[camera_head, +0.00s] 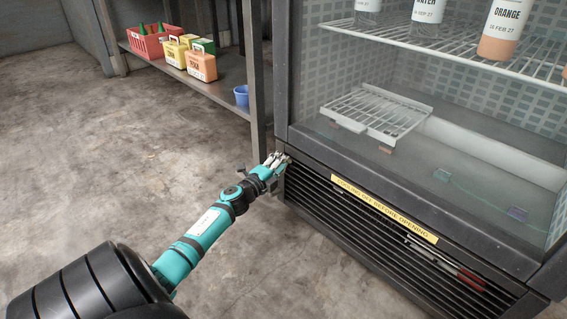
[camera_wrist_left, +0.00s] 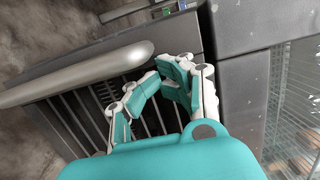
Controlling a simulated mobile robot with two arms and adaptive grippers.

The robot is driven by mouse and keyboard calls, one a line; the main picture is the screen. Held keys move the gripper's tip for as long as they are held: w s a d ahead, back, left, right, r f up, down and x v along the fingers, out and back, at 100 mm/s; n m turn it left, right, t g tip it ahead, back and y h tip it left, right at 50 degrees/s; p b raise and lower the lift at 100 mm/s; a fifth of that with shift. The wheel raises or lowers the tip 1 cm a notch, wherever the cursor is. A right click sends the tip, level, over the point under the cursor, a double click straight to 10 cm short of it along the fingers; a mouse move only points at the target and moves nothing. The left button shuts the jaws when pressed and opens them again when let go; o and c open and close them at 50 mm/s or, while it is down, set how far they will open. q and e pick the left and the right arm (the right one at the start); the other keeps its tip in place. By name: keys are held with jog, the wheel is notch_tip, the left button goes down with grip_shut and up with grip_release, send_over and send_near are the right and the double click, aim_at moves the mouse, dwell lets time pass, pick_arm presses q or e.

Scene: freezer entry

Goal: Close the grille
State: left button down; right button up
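The grille (camera_head: 350,222) is the dark slatted panel along the bottom front of the glass-fronted cabinet, with a yellow warning strip (camera_head: 384,207) on its upper part. Its slats (camera_wrist_left: 72,122) also show in the left wrist view. I cannot tell whether it sits flush or stands slightly out. My left gripper (camera_head: 277,160) is at the grille's upper left corner, beside the cabinet's corner post. In the left wrist view the fingers (camera_wrist_left: 160,76) lean towards each other in front of the slats, with a gap between them. No held object is visible. My right gripper is out of view.
A low shelf (camera_head: 215,88) at the back left holds a red basket (camera_head: 152,40), several cartons and a blue cup (camera_head: 241,95). Red-handled tools (camera_head: 462,274) show at the grille's right part. A grey rounded bar (camera_wrist_left: 85,72) lies near my fingers. The floor at left is clear.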

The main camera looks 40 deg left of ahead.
pick_arm(q)
jog(key=shift+w+d, duration=0.15)
jog(key=s+d, duration=0.1)
jog(key=s, duration=1.1)
